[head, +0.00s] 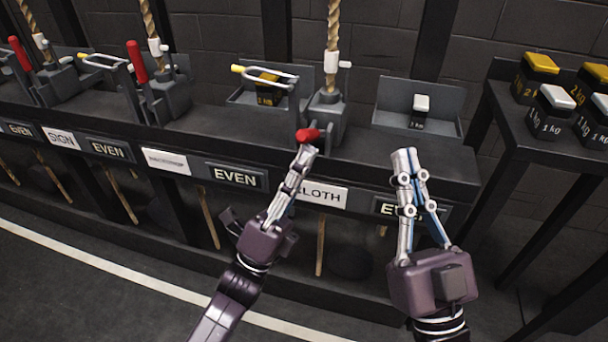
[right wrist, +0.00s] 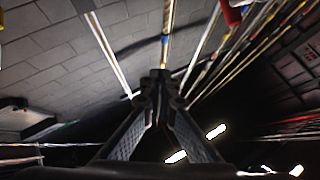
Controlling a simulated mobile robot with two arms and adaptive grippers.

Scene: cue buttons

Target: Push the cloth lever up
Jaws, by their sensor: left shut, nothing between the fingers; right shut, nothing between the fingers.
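The cloth lever's red handle (head: 307,135) sticks out low toward me from its grey housing (head: 328,112), above the white CLOTH label (head: 322,196). A rope (head: 333,30) rises from this housing. My left gripper (head: 306,151) is shut and empty, its tips just below the red handle; I cannot tell whether they touch it. My right gripper (head: 405,154) is shut and empty, right of the lever in front of the bench edge. Its fingers also show in the right wrist view (right wrist: 160,80), pointing at ropes and the wall.
Another red lever (head: 137,62) stands upright to the left. A tray (head: 447,98) with a white-topped weight (head: 420,110) lies right of the cloth lever. A side table (head: 495,105) with several weights stands at far right. An EVEN plate (head: 236,177) sits on the bench front.

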